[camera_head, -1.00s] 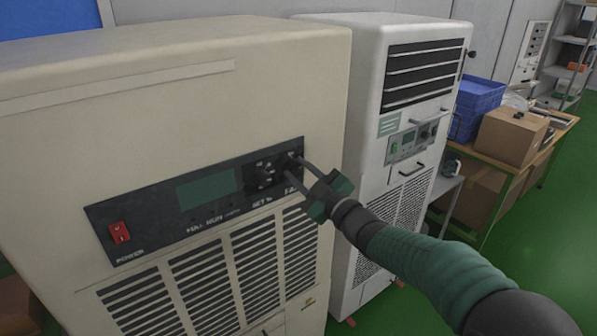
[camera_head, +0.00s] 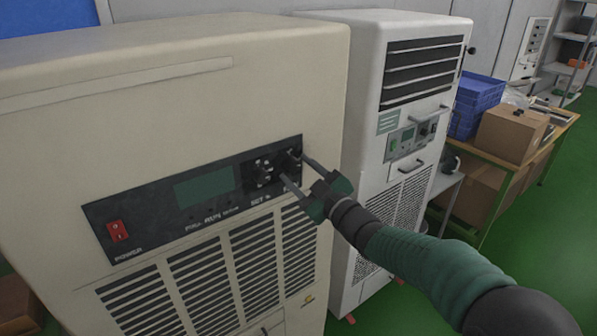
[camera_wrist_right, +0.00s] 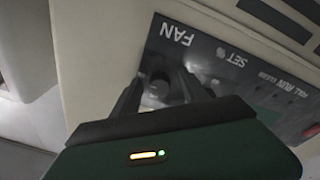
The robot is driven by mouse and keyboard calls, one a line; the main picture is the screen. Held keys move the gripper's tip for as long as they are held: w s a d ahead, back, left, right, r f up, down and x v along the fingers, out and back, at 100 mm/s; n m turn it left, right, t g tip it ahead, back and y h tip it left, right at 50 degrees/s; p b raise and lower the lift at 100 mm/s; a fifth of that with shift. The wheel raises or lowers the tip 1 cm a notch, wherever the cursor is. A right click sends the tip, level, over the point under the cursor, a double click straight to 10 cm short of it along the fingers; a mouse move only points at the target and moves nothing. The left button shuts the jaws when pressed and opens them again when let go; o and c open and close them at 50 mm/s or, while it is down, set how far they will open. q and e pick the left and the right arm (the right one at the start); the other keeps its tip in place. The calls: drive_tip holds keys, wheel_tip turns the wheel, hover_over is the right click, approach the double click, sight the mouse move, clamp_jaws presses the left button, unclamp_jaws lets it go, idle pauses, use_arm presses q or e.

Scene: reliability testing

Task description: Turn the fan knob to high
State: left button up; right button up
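The fan knob (camera_head: 287,161) is a small dark knob at the right end of the black control panel (camera_head: 150,214) on the beige cabinet. My right gripper (camera_head: 293,166) is at the knob, one finger above right and one below left of it. In the right wrist view the two dark fingers (camera_wrist_right: 161,98) stand apart on either side of the knob (camera_wrist_right: 158,91), beside the upside-down FAN label (camera_wrist_right: 177,36). I cannot tell whether they touch it. The knob's pointer is not readable. My left gripper is not in view.
A red power switch (camera_head: 118,231) and a display (camera_head: 204,187) are on the same panel, left of other small controls. A white cabinet (camera_head: 362,90) stands close behind on the right. A table with a cardboard box (camera_head: 508,134) and blue crates (camera_head: 477,100) is farther right.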

drive_tip(key=shift+r, duration=0.15)
drive_tip(key=shift+s, duration=0.15)
drive_tip(key=b+v, duration=0.3)
drive_tip(key=v, duration=1.3)
drive_tip(key=shift+s+d+f, duration=0.2)
drive_tip(key=shift+d, duration=0.05)
